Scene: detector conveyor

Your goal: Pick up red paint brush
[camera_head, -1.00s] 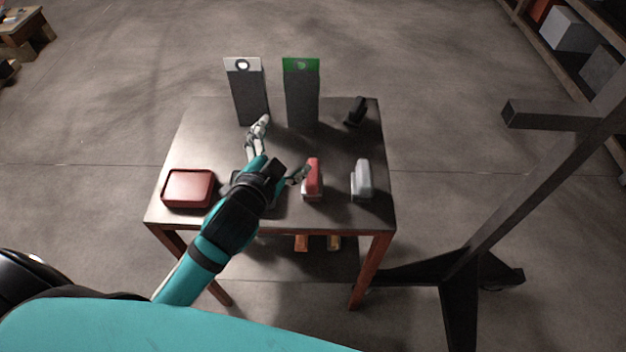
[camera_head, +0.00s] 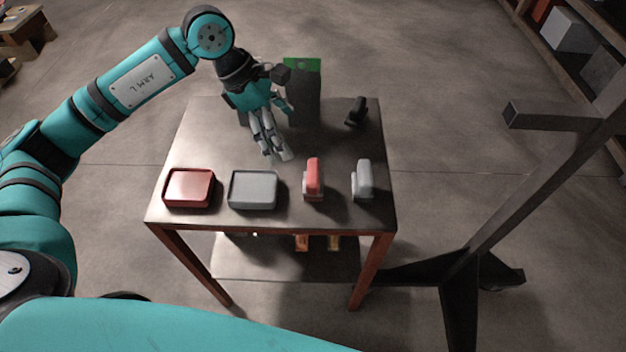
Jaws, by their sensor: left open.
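A red paint brush (camera_head: 314,176) stands on the dark table near its front edge, right of the middle. A grey brush of similar shape (camera_head: 362,179) stands to its right. My left gripper (camera_head: 277,152) is open and empty, pointing down above the table, behind and to the left of the red brush and apart from it. My right gripper is not in view.
The table (camera_head: 340,140) also holds a red tray (camera_head: 189,204), a grey tray (camera_head: 253,206), a black object (camera_head: 356,111) and a tall green-topped box (camera_head: 303,66). A dark metal stand (camera_head: 480,240) is at the right. My left arm covers the back left.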

